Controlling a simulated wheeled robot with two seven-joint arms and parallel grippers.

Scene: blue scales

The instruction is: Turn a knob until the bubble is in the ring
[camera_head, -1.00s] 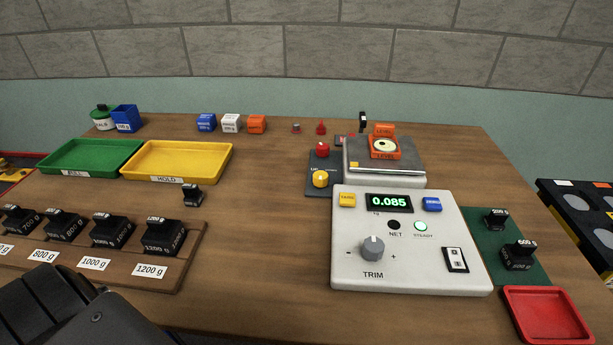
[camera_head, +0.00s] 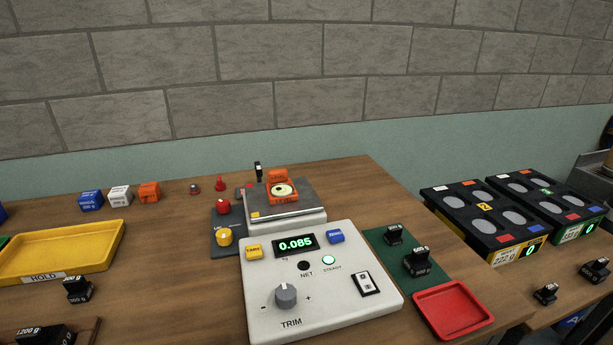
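The orange bubble level (camera_head: 283,200) with a pale round vial sits on the grey pan (camera_head: 305,207) of the scale. A dark ring shows in the vial; the bubble is too small to place against it. A red knob (camera_head: 222,207) and a yellow knob (camera_head: 224,238) stand on a dark plate left of the pan. The grey TRIM knob (camera_head: 286,296) is on the white console (camera_head: 340,312), whose display (camera_head: 296,243) reads 0.085 with the STEADY light green. Neither of my grippers is in view.
A yellow HOLD tray (camera_head: 60,262) and a small black weight (camera_head: 78,289) lie left. A green mat (camera_head: 388,251) with black weights and a red tray (camera_head: 453,309) lie right. Black multi-well units (camera_head: 480,228) stand further right. Coloured blocks line the back left.

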